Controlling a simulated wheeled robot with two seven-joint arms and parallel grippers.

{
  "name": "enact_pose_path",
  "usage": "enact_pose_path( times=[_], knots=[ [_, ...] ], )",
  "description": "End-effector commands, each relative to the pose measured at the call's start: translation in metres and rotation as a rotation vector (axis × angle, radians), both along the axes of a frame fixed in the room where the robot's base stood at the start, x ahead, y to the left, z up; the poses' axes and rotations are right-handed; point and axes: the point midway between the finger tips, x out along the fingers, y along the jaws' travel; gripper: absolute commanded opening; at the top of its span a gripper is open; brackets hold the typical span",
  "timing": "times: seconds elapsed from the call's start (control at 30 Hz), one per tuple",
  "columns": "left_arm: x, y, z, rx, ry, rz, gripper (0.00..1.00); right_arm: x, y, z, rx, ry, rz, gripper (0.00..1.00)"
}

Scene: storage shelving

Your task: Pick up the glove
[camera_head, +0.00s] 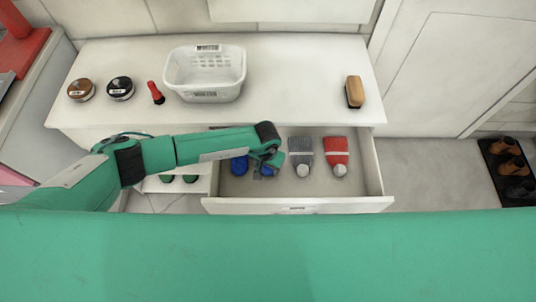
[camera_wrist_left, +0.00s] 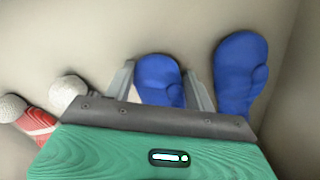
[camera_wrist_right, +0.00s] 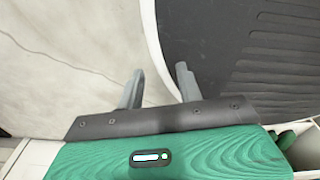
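Two blue gloves lie in the open drawer. One blue glove (camera_head: 239,166) shows left of my left gripper (camera_head: 265,170) in the head view. In the left wrist view it appears to be the right-hand glove (camera_wrist_left: 240,75), outside the fingers. The other blue glove (camera_wrist_left: 158,78) lies between the two spread fingers of my left gripper (camera_wrist_left: 159,72); whether they touch it I cannot tell. In the head view this glove is mostly hidden under the gripper. My right gripper (camera_wrist_right: 158,72) is open and empty over the floor.
The drawer (camera_head: 350,205) also holds a grey hat (camera_head: 300,152) and a red hat (camera_head: 336,150). On the cabinet top are a white basket (camera_head: 205,92), two round tins, a red-handled item and a brush (camera_head: 354,91).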

Motion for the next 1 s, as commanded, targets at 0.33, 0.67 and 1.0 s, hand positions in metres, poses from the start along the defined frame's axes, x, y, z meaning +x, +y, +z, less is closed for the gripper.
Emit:
enact_pose_path(
  times=[0.33,0.67,1.0],
  knots=[
    [0.0,0.0,0.001,0.0,0.0,0.0,0.32,-0.001,0.0,0.0,0.0,0.002,0.0,0.36],
    [0.002,0.0,0.038,-0.002,-0.004,-0.002,0.32,-0.002,-0.001,-0.009,-0.001,0.004,0.0,0.36],
    [0.001,0.0,0.093,-0.002,-0.001,-0.001,0.32,0.015,0.0,-0.014,-0.001,-0.01,-0.002,0.36]
  ],
)
